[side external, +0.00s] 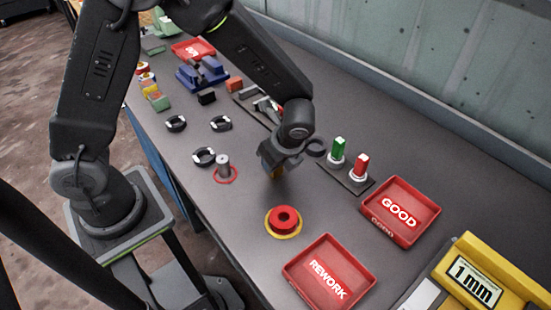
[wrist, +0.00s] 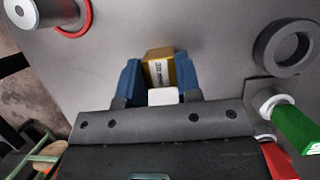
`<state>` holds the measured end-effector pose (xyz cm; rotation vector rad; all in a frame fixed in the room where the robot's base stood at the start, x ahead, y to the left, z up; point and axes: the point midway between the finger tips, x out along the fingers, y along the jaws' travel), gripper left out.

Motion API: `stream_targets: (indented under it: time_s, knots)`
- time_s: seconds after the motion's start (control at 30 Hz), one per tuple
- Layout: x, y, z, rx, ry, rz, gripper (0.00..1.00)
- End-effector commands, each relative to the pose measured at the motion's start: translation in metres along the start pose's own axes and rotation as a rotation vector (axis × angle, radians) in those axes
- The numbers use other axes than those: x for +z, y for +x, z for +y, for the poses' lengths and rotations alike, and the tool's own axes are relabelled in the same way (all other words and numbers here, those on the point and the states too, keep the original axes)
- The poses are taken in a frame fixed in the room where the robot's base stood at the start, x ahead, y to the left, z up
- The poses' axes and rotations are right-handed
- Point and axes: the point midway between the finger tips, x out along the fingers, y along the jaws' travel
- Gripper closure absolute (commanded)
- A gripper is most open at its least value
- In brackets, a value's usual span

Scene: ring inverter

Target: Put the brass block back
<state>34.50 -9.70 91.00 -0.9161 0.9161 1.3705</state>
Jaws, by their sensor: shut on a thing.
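The brass block (wrist: 159,68) sits between the two blue fingers of my gripper (wrist: 156,85) in the wrist view, with a printed label on its face. My gripper is shut on it. In the side external view my gripper (side external: 277,172) points down over the middle of the grey bench, and only a small brass-coloured bit shows at its tip. I cannot tell whether the block touches the bench.
A grey post in a red circle (side external: 224,172) stands left of my gripper. A dark ring (side external: 315,148) and green (side external: 338,150) and red (side external: 361,166) posts are close right.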

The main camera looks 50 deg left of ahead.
Motion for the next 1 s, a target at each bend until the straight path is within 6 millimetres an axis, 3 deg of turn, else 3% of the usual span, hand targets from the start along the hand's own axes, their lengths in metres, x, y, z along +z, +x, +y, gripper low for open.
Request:
stream_targets:
  time_s: [0.3,0.33,0.57,0.87,1.0]
  knots:
    - [-0.001,0.003,0.000,-0.001,0.000,0.000,1.00]
    - [-0.001,0.003,0.000,-0.001,0.000,0.000,0.67]
    - [-0.001,0.002,0.000,-0.001,0.000,0.000,0.44]
    - [0.000,0.000,0.000,-0.002,0.000,0.000,0.43]
    - [0.001,-0.015,-0.001,-0.005,0.000,0.000,0.43]
